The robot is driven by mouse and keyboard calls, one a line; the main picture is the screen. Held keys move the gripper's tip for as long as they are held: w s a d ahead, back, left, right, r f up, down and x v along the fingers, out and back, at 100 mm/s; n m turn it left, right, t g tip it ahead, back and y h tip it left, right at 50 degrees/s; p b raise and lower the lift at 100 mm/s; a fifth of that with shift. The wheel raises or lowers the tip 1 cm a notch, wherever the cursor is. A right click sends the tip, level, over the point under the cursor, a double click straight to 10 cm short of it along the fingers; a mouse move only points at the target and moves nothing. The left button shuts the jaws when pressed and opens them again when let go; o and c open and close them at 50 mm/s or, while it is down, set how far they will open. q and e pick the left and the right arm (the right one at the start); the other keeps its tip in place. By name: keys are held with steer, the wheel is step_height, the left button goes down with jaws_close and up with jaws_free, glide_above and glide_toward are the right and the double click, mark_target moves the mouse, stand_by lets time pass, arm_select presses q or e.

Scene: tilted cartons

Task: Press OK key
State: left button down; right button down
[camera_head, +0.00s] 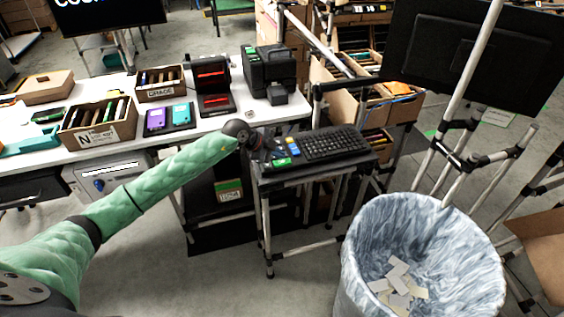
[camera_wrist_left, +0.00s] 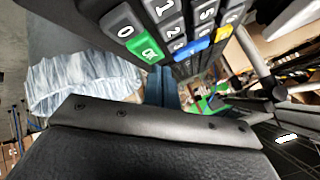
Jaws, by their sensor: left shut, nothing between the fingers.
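The green OK key (camera_wrist_left: 147,50) sits beside the 0 key on a dark keypad with grey number keys (camera_wrist_left: 165,12). In the left wrist view it is large and close. My left gripper (camera_head: 264,151) is shut and empty, at the left side of the keypad in the head view. In the left wrist view its narrow fingers (camera_wrist_left: 162,88) reach up just below the OK key. I cannot tell whether the tip touches the key. My right gripper is in neither view.
A black keyboard (camera_head: 335,143) lies on a small dark stand (camera_head: 315,170) beside the keypad. A lined bin (camera_head: 430,225) stands in front at the right. A white table (camera_head: 215,122) with boxes and devices is behind my left arm. A monitor (camera_head: 475,50) rises at the back right.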

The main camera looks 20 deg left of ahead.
arm_select(q)
steer(key=shift+f, duration=0.15)
steer(key=shift+f, duration=0.25)
steer(key=shift+f, duration=0.15)
stand_by(0.6)
steer(key=shift+f, duration=0.25)
stand_by(0.4)
steer(key=shift+r+p, duration=0.85)
steer(key=shift+p, duration=0.1)
